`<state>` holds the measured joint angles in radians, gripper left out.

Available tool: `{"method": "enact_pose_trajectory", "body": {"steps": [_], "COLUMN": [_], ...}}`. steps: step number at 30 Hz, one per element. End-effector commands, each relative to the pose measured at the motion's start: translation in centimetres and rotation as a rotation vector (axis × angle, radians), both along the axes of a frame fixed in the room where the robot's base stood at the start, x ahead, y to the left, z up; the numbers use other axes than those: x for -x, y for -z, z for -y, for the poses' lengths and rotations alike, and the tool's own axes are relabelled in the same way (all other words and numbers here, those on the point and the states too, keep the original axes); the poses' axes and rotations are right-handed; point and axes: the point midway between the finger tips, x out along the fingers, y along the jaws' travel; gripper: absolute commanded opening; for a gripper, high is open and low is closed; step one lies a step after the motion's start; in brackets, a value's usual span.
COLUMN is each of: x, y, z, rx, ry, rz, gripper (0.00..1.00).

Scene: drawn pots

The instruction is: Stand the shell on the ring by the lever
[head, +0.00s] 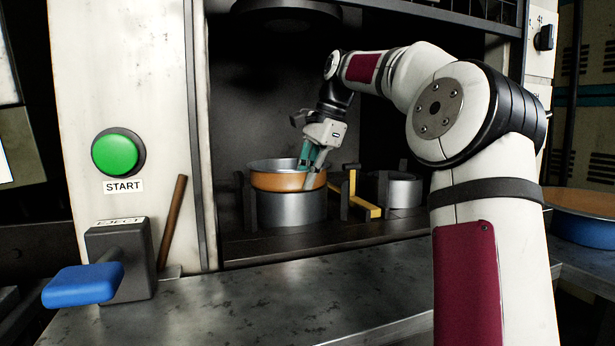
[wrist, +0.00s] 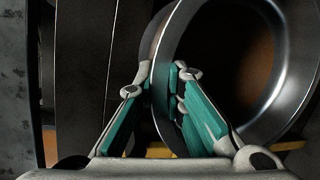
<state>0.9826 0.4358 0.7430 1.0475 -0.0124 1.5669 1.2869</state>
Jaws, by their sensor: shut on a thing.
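The shell is a round, shallow vessel (head: 270,182) with an orange-brown outer wall and a silvery inside. In the head view it sits level, directly over the left grey ring (head: 290,210), the one nearer the blue EJECT lever (head: 85,284). I see no clear gap between shell and ring, but cannot tell whether the ring bears its weight. My gripper (head: 308,160) is shut on the shell's wall at the right side. In the wrist view the shell's silver rim (wrist: 296,60) passes between the green-padded fingers (wrist: 168,78).
A second, empty grey ring (head: 400,192) stands to the right, past a yellow bar (head: 365,204). Dark upright posts flank the rings. A green START button (head: 118,152) is on the left panel. The front counter (head: 270,305) is clear.

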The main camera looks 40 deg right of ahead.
Motion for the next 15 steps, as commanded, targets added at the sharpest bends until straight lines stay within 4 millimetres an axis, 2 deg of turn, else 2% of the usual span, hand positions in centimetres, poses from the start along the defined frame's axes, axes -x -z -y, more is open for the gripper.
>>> {"method": "enact_pose_trajectory", "body": {"steps": [4,5,7,15], "x": [-0.01,-0.01,-0.01,0.02], "y": [0.00,0.00,0.00,0.09], "z": [-0.02,-0.02,-0.02,0.00], "rx": [0.000,0.000,0.000,0.000], "ry": [-0.001,-0.001,0.000,0.000], "rz": [0.001,0.001,0.001,-0.002], "gripper": [0.00,0.16,0.32,0.34]}}
